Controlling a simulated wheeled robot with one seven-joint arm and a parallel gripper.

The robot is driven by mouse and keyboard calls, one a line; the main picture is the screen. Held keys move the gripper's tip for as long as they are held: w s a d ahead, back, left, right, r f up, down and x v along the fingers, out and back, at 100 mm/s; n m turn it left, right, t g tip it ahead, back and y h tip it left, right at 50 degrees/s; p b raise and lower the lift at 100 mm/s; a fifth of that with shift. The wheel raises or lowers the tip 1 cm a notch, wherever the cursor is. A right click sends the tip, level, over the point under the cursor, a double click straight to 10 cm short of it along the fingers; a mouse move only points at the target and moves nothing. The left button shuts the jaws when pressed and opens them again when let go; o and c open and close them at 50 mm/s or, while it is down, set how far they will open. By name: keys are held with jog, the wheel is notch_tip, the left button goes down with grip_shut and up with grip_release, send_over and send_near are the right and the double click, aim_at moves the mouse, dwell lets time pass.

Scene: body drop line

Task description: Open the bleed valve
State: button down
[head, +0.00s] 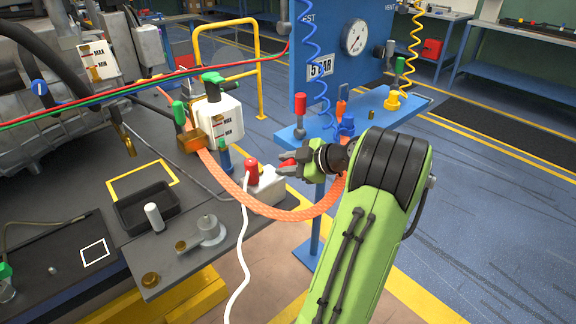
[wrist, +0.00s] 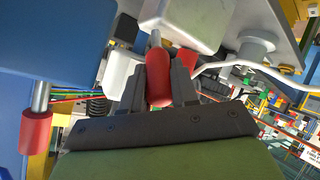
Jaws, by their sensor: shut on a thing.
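My gripper (head: 294,161) reaches left from the end of my arm, beside the white box (head: 268,186) at the bench's right edge. In the wrist view my gripper (wrist: 160,82) has its two dark fingers shut on a red handle (wrist: 159,84). A short grey metal stem runs from this handle toward the white box (wrist: 186,22); where the stem ends is hidden. In the head view only bits of red show between the fingers. No readable label marks the bleed valve. A red plug-like knob (head: 251,170) with a white cable stands on the box, left of my gripper.
The orange hose (head: 314,208) sags just below my gripper. The blue test stand (head: 338,70) rises behind, with a gauge and another red handle (head: 300,102). A white bottle (head: 219,119) stands behind the box. A white cable (head: 241,250) hangs over the bench's front edge.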

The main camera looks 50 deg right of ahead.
jog(key=c, duration=0.9)
grip_release()
jog(key=shift+w+a, duration=0.1)
jog(key=shift+w, duration=0.05)
jog(key=p+v, duration=0.5)
jog(key=v, duration=1)
jog(key=shift+s+r+p, duration=0.15)
jog(key=shift+s+p, duration=0.15)
jog(key=shift+s, duration=0.1)
